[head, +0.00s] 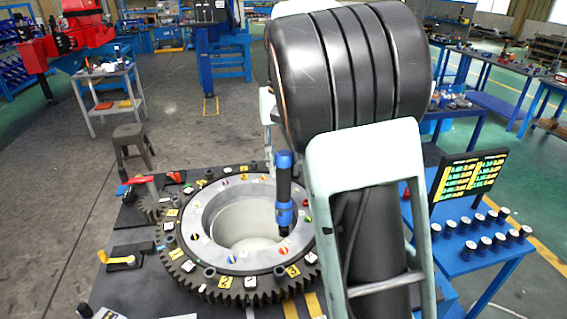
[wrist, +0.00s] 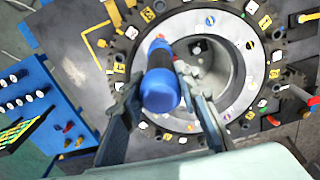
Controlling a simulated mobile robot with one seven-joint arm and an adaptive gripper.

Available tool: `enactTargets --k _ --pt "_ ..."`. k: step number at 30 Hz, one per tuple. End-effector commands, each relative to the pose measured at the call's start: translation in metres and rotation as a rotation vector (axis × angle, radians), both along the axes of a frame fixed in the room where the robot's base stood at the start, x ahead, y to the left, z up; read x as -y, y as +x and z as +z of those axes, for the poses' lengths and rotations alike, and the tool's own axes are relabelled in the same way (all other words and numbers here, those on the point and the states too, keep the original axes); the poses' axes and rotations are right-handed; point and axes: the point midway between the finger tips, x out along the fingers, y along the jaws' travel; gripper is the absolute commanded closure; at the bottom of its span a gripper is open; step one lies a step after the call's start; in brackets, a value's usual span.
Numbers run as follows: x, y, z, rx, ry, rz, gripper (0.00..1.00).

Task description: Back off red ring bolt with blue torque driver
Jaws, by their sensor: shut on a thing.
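The blue torque driver (head: 284,190) has a blue top, a black middle and a blue lower part. It stands close to upright over the right side of the pale metal ring (head: 203,242). My gripper (wrist: 157,76) is shut on the driver, with a finger on each side of it in the wrist view (wrist: 160,92). The fingers are hidden in the head view.
A dark toothed gear (head: 180,268) with numbered tags surrounds the ring on a dark bench. A yellow crank handle (head: 121,260) and a small gear (head: 146,207) lie to the left. A blue table (head: 470,262) with several dark, white-topped pieces stands right.

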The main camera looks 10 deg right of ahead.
Motion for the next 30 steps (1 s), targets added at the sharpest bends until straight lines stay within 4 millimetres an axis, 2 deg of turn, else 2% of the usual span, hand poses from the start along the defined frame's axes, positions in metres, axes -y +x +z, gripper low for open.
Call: enactTargets --k 18,30 --pt "0.000 0.001 -0.048 0.003 0.001 0.000 1.00" --pt "0.000 0.001 -0.052 0.003 0.001 0.000 1.00"
